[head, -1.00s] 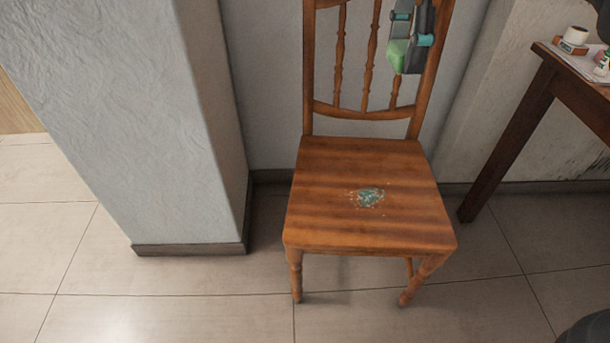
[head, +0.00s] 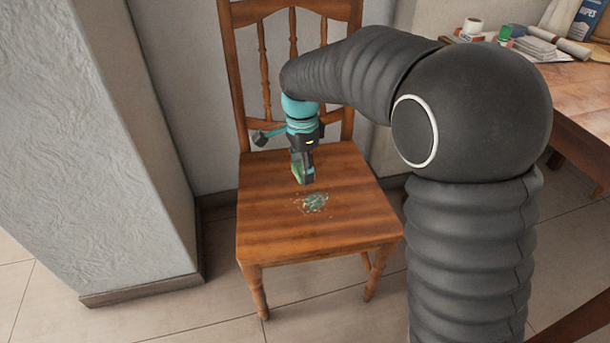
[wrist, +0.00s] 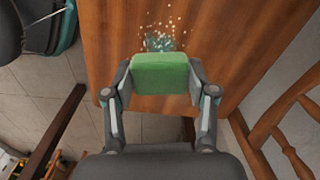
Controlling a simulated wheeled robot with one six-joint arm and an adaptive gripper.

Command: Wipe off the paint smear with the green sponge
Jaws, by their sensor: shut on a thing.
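The paint smear (head: 314,202) is a greenish patch with pale specks around it on the wooden chair seat (head: 350,232). It also shows in the wrist view (wrist: 160,42), just beyond the sponge and partly hidden by it. The green sponge (wrist: 160,74) is held between the two fingers of my gripper (wrist: 160,92), which is shut on it. In the head view my gripper (head: 303,168) points down over the seat, behind the smear, with the sponge (head: 297,172) mostly hidden by the fingers. I cannot tell whether the sponge touches the seat.
The chair's spindled backrest (head: 266,75) rises behind my gripper. A plastered pillar (head: 95,150) stands at the left. A wooden table (head: 570,100) at the right holds a white roll (head: 472,26), papers and other items. Tiled floor is open in front of the chair.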

